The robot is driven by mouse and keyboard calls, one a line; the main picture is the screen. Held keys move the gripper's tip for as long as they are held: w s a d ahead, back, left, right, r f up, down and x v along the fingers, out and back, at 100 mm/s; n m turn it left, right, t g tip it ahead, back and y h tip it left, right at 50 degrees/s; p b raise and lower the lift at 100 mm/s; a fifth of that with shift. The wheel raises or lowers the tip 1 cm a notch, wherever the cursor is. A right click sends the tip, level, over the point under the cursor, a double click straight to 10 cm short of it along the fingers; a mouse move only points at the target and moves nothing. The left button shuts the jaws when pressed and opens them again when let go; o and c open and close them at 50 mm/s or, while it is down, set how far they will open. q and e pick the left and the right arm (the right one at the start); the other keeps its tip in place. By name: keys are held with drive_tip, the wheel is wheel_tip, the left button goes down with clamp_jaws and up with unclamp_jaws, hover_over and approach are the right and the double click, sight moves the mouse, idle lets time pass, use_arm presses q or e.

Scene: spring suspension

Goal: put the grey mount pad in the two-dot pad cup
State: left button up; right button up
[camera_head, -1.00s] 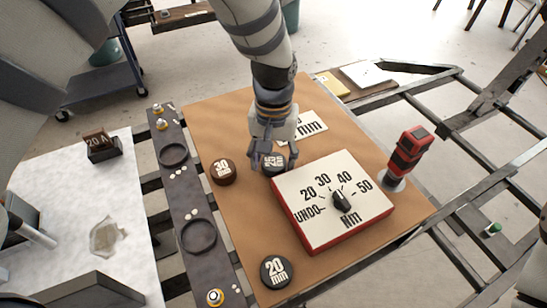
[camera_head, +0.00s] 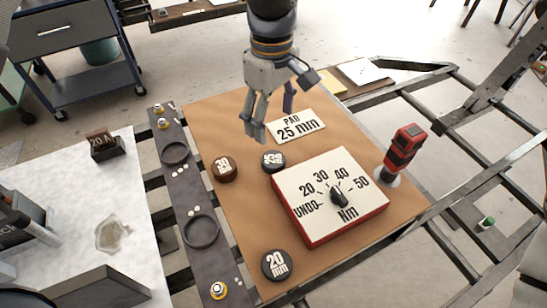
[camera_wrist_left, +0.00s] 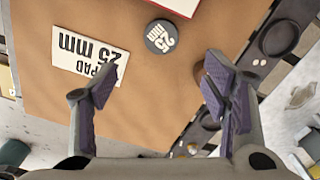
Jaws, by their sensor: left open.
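The dark grey pad marked 25 mm (camera_head: 273,161) lies on the brown mat, just behind the torque box. It also shows in the left wrist view (camera_wrist_left: 161,36), ahead of the fingers. My left gripper (camera_head: 272,120) is open and empty, raised above the mat behind the pad and apart from it. In the wrist view its fingers (camera_wrist_left: 158,92) are spread wide. The dark rail at the left has an upper ring cup (camera_head: 174,153) and a lower ring cup (camera_head: 187,238), both empty. Small white dots sit near them; two appear just above the lower one. My right gripper is not in view.
A brown 30 mm pad (camera_head: 223,168) and a black 20 mm pad (camera_head: 277,266) lie on the mat (camera_head: 235,215). A red-edged torque box (camera_head: 310,200), a red-black tool (camera_head: 403,150) and a PAD 25 mm card (camera_head: 297,125) stand around. Rail bolts (camera_head: 218,290) stick up.

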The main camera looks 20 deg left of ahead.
sight(273, 159)
use_arm(q)
wheel_tip(273, 159, down, 11)
drive_tip(key=shift+s+d+f+b, duration=0.15)
drive_tip(key=shift+b, duration=0.35)
drive_tip(key=c, duration=1.4)
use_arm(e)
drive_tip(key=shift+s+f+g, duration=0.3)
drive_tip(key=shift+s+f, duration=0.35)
use_arm(q)
drive_tip(key=shift+o, duration=0.2)
wheel_tip(273, 159, up, 3)
drive_tip(key=shift+r, duration=0.2)
drive_tip(key=s+d+r+p, duration=0.2)
drive_tip(key=s+r, duration=0.3)
drive_tip(key=s, duration=0.2)
drive_tip(key=s+d+r+p, duration=0.3)
drive_tip(key=s+r, duration=0.2)
drive_tip(key=s, duration=0.1)
drive_tip(key=a+m, duration=0.6)
drive_tip(key=m, duration=0.8)
drive_tip(key=shift+s+a+r+b, duration=0.15)
drive_tip(key=shift+a+r+b, duration=0.15)
drive_tip(key=shift+r, duration=0.1)
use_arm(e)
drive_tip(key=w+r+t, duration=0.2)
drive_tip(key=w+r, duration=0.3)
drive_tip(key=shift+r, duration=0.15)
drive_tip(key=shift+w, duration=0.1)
